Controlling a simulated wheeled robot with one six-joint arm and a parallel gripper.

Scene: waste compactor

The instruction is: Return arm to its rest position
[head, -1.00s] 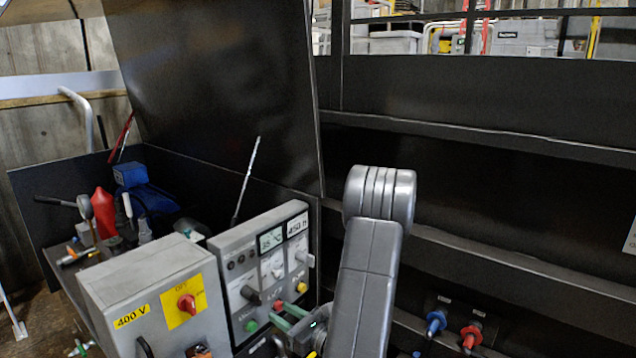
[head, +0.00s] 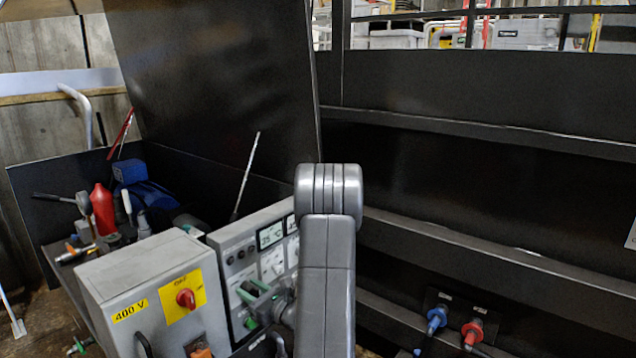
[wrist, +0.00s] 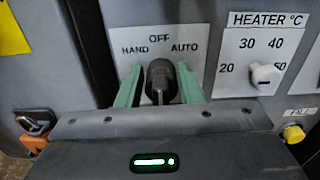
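My gripper (wrist: 159,72) is in front of a black selector knob (wrist: 160,82) on the grey control panel. The plate above the knob reads HAND, OFF and AUTO. The two green fingers stand on either side of the knob, with a small gap visible on each side, so the gripper looks open. I cannot tell how far the tips reach past the knob. In the head view, my gripper (head: 258,296) is close to the panel's face (head: 232,262), and my arm hides the panel's right part.
A white heater dial (wrist: 265,76) and a yellow button (wrist: 293,134) are right of the gripper. A grey 400 V box (head: 145,290) with a red switch (head: 186,298) stands left. Blue (head: 437,320) and red (head: 472,332) connectors are at lower right. An orange padlock (wrist: 35,125) shows.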

